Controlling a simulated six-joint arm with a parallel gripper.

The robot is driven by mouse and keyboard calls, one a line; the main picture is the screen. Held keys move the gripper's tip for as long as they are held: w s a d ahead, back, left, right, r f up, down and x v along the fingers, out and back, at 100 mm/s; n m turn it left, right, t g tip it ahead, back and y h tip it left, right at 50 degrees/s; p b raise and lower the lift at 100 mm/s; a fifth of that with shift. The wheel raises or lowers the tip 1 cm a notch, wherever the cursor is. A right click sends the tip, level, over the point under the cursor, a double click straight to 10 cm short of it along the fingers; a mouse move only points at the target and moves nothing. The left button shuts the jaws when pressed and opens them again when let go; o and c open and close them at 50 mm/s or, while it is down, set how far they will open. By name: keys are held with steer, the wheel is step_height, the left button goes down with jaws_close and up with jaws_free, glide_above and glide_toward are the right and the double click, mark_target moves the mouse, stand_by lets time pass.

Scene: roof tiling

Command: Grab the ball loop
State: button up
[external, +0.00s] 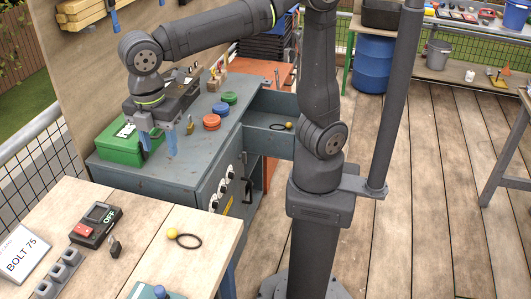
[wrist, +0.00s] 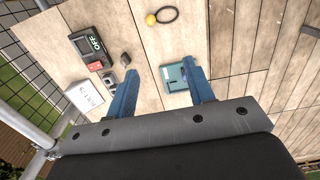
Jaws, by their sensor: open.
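A ball loop, a yellow ball (external: 172,233) with a black ring (external: 188,241), lies flat on the pale wooden table at the lower left. In the wrist view the yellow ball (wrist: 151,19) and its black ring (wrist: 167,14) show at the top, beyond my fingertips. A second yellow ball with a dark ring (external: 288,125) lies in the open grey drawer by the workbench. My gripper (external: 159,150) has blue fingers, apart and empty, pointing down. It appears near the green box in the external view. Its fingers (wrist: 160,70) are clear of the loop.
The workbench holds a green box (external: 120,146) and red and green round knobs. The table around the loop is clear.

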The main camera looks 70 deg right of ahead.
steer(key=w+a+f+n+t+h, duration=0.15)
steer(key=a+f+h, duration=0.35)
steer(key=f, duration=0.8)
steer(key=y, duration=0.1)
glide_above(171, 231)
steer(key=a, duration=0.2)
steer(key=shift+n, duration=0.45)
steer(key=f, duration=1.1)
steer(key=shift+s+d+f, duration=0.2)
steer(key=shift+s+f, duration=0.1)
steer(key=shift+s, duration=0.05)
steer(key=shift+a+x, duration=0.15)
steer(key=shift+x, duration=1.15)
steer(key=shift+a+x, duration=0.2)
steer(key=shift+x, duration=1.1)
steer(key=shift+f, duration=0.1)
steer(key=c, duration=1)
